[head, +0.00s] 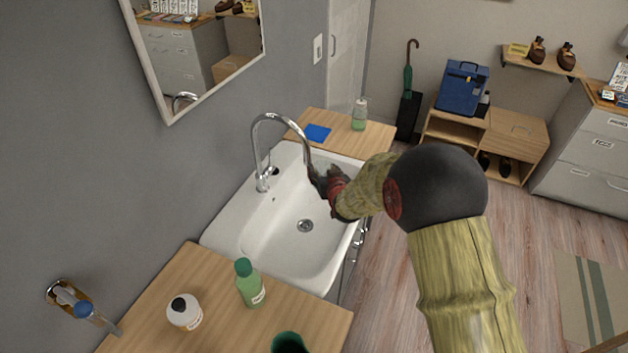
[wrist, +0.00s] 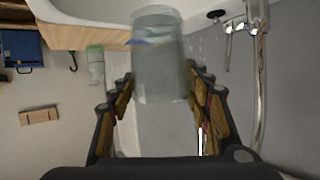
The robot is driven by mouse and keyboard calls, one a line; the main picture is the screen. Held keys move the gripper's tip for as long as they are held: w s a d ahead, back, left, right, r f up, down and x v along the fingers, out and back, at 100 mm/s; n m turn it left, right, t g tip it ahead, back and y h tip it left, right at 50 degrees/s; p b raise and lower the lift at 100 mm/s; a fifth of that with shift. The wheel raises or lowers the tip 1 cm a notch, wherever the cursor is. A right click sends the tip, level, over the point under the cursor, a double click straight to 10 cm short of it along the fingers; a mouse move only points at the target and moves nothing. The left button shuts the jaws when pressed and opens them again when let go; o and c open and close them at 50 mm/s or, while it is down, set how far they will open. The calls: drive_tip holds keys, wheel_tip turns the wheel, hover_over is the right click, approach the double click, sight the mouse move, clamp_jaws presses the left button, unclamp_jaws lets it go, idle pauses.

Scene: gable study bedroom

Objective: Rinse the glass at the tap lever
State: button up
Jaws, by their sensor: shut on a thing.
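My gripper (head: 326,184) is over the far right part of the white sink, close to the spout end of the chrome tap (head: 256,148). It is shut on a clear glass (wrist: 160,60), which sits between the two fingers in the wrist view. In the head view the glass is largely hidden by the gripper and cannot be made out clearly. The tap lever (head: 271,171) is at the tap's base, left of my gripper and apart from it. The tap's chrome pipe (wrist: 260,85) stands right of the glass in the wrist view. I cannot tell whether water runs.
The sink basin (head: 270,225) lies below my gripper. A green bottle (head: 249,284), a white bottle (head: 184,311) and a dark green cup (head: 289,343) stand on the near counter. A blue cloth (head: 317,132) and a soap bottle (head: 359,115) are on the far counter.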

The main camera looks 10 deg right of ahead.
drive_tip(key=shift+s+d, duration=0.5)
drive_tip(key=shift+d, duration=0.25)
drive_tip(key=shift+s+d, duration=0.5)
drive_tip(key=shift+d, duration=0.3)
drive_tip(key=shift+s+d, duration=0.5)
drive_tip(key=shift+d, duration=0.25)
drive_tip(key=shift+r, duration=0.15)
drive_tip(key=s+d+r+p, duration=0.2)
drive_tip(key=s+d+r, duration=0.1)
drive_tip(key=d, duration=0.1)
drive_tip(key=shift+r+p, duration=0.4)
idle(0.5)
